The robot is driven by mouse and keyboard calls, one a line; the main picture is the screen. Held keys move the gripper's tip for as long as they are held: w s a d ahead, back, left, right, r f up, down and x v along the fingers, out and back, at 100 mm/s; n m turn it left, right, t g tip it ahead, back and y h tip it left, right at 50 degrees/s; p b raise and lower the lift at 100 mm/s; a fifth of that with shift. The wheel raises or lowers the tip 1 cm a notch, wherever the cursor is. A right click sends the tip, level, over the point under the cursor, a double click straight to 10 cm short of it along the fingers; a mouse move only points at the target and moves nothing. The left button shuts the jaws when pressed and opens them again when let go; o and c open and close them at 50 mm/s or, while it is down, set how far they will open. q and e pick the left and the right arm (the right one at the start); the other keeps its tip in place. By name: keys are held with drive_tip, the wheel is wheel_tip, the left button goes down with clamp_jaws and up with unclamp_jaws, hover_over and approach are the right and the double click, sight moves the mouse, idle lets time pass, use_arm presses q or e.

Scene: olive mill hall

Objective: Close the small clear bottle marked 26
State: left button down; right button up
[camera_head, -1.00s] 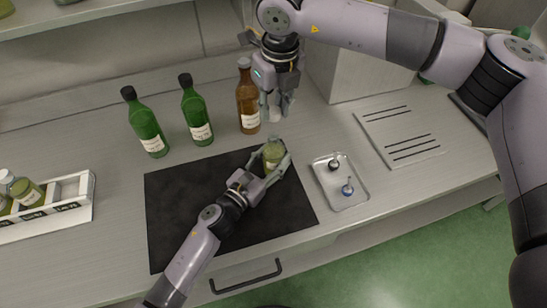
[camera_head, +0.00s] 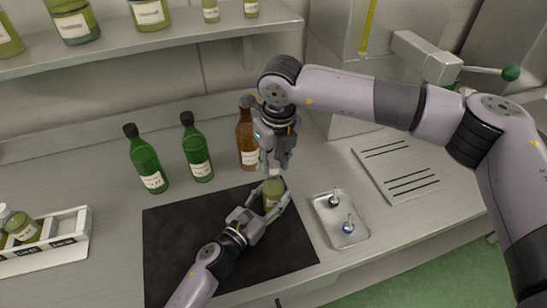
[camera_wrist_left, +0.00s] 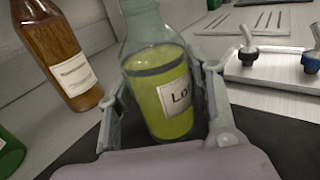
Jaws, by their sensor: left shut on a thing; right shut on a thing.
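The small clear bottle (camera_head: 273,194) holds yellow-green liquid and stands upright at the back edge of the black mat (camera_head: 185,240). In the left wrist view the bottle (camera_wrist_left: 165,95) shows a label starting "Lo"; the number is not readable and its mouth is out of frame. My left gripper (camera_head: 275,199) is shut around the bottle's body. My right gripper (camera_head: 275,163) points down directly above the bottle, shut on a small whitish piece (camera_head: 274,171), probably a stopper. Whether this piece touches the bottle's mouth I cannot tell.
A metal tray (camera_head: 322,222) with a black-topped and a blue-topped stopper lies right of the mat. Two green bottles (camera_head: 148,160) and a brown bottle (camera_head: 246,140) stand behind. A white rack (camera_head: 62,254) is at left, a slotted plate (camera_head: 398,172) at right.

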sight(273, 191)
drive_tip(key=shift+f, duration=0.1)
drive_tip(key=shift+f, duration=0.8)
drive_tip(key=shift+f, duration=0.6)
idle(0.3)
